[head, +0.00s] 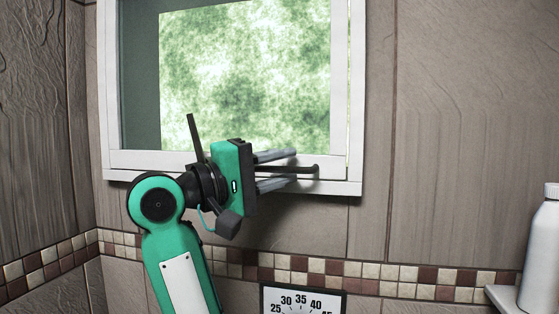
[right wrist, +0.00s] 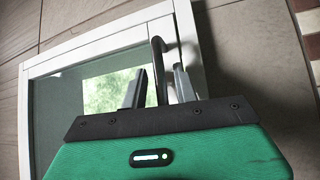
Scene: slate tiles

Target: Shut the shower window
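The shower window has a white outer frame (head: 357,100) and a white sash (head: 140,161) with a green, mottled view behind the glass (head: 245,75). A narrow green strip shows between the sash's right edge and the frame, so the sash stands ajar. A dark bar handle (head: 307,168) sits low on the sash; it also shows in the right wrist view (right wrist: 159,62). My right gripper (head: 303,166) is at the handle, its fingers on either side. In the right wrist view the fingers (right wrist: 158,82) are apart, with space beside the handle. Any contact is unclear. My left gripper is out of view.
A round-dial scale or clock (head: 300,301) with numbers is below the window. A white bottle (head: 542,250) stands on a pale ledge (head: 503,299) at the right. Tiled walls flank the window, with a mosaic band (head: 400,289) beneath it.

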